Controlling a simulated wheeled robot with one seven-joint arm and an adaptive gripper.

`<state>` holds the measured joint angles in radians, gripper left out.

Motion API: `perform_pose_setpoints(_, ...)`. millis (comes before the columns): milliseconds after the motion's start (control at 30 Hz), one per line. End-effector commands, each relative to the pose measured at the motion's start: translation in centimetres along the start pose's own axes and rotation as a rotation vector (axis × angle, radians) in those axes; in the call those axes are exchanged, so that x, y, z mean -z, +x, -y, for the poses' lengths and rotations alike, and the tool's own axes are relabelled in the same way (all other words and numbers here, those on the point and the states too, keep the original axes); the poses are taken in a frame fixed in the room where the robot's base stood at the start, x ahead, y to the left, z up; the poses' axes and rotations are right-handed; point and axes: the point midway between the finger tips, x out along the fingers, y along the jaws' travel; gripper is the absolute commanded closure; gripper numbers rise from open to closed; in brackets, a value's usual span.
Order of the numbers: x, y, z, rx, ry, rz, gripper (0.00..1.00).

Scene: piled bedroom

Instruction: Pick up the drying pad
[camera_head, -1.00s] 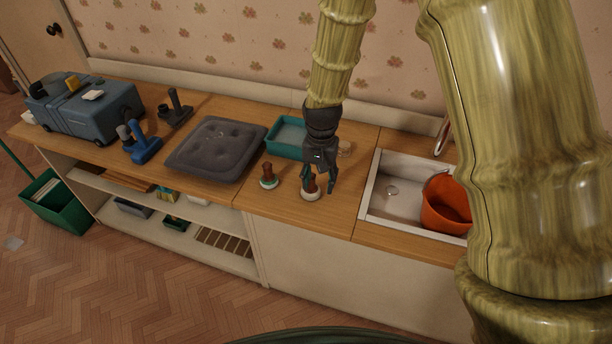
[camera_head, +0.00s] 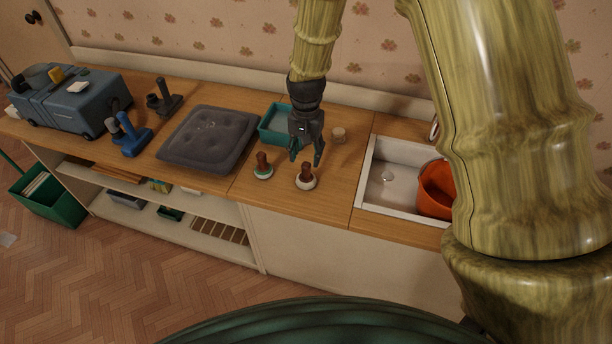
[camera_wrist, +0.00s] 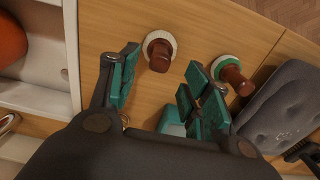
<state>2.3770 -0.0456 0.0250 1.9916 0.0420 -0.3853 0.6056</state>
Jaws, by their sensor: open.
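A dark grey tufted pad (camera_head: 208,138), which I take for the drying pad, lies flat on the wooden counter left of the teal tray. In the wrist view part of it (camera_wrist: 285,112) shows at the right edge. My gripper (camera_head: 306,160) is open and empty, pointing down over the counter to the right of the pad. Its spread teal fingers (camera_wrist: 160,88) show in the wrist view with bare wood between them. Two brown-handled brushes stand near it: one with a white base (camera_head: 306,177) just in front, one with a green-and-white base (camera_head: 263,166) nearer the pad.
The teal tray (camera_head: 268,131) stands behind and left of my gripper. A small round wooden piece (camera_head: 338,135) and a sink (camera_head: 392,176) with an orange bucket (camera_head: 436,190) are to the right. A blue tool (camera_head: 130,136), a dark tool (camera_head: 163,99) and a blue-grey case (camera_head: 70,100) stand left.

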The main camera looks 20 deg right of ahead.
Motion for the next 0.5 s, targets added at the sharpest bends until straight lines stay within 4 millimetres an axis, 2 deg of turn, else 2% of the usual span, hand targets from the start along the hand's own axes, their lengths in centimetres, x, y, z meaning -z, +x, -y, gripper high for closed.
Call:
perform_pose_setpoints(167,0.0,0.8,0.0,0.000,-0.001,0.000,0.52)
perform_pose_setpoints(500,0.0,4.0,0.0,0.000,0.000,0.001,0.52)
